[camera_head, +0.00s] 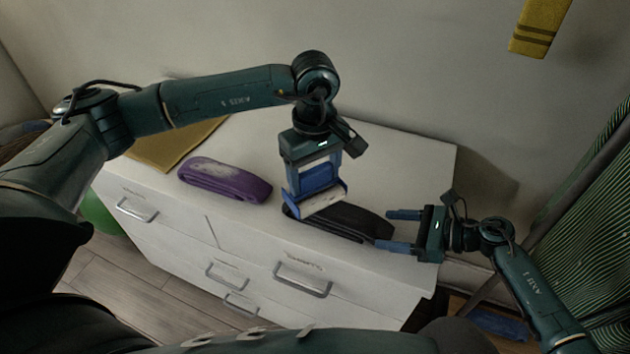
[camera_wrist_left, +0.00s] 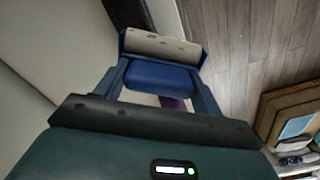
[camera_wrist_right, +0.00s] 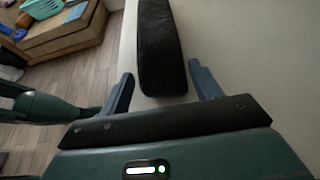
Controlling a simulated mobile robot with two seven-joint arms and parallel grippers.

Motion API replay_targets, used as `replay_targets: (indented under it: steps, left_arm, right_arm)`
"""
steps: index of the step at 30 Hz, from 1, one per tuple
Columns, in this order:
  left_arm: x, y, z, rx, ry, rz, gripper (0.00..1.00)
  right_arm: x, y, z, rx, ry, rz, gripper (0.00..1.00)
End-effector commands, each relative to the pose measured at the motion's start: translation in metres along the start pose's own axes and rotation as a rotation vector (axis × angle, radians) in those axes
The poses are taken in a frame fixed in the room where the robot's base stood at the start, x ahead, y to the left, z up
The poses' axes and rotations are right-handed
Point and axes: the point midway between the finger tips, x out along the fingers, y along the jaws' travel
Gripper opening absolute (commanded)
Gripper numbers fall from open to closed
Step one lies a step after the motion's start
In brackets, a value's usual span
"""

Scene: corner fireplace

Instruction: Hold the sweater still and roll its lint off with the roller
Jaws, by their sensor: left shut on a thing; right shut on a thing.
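A dark folded sweater (camera_head: 345,220) lies on the white dresser top (camera_head: 400,165), near its front edge. My right gripper (camera_head: 390,231) is shut on its right end, one finger on each side; the sweater also shows in the right wrist view (camera_wrist_right: 161,45). My left gripper (camera_head: 316,172) is shut on the lint roller (camera_head: 322,203), which has a blue frame and a pale roll. The roller is over the left part of the sweater; I cannot tell if it touches. In the left wrist view, the roll (camera_wrist_left: 160,45) carries a few dark specks.
A mustard cloth (camera_head: 170,150) lies at the far left. The back right of the top is clear. Drawer handles (camera_head: 303,280) stick out in front. A striped green cloth (camera_head: 590,195) hangs at right.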

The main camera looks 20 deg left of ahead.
Motion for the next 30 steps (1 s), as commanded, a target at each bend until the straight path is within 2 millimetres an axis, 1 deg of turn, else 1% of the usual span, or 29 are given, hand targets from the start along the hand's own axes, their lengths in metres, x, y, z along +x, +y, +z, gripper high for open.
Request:
replay_targets:
  steps: [6, 12, 29, 30]
  left_arm:
    - [-0.021, 0.000, 0.000, -0.001, 0.001, 0.002, 0.47]
    - [-0.032, 0.000, 0.000, 0.000, 0.000, 0.001, 0.47]
    - [-0.034, 0.000, 0.000, 0.000, 0.000, 0.001, 0.47]
    - [-0.034, 0.000, 0.000, 0.000, 0.000, 0.001, 0.47]
  right_arm:
    - [0.000, 0.000, 0.000, -0.001, 0.000, 0.000, 0.30]
    - [0.000, 0.000, 0.000, -0.001, 0.000, 0.001, 0.30]
    - [0.000, 0.001, 0.000, -0.001, 0.000, 0.002, 0.30]
    - [0.000, 0.001, 0.000, -0.001, 0.000, 0.002, 0.66]
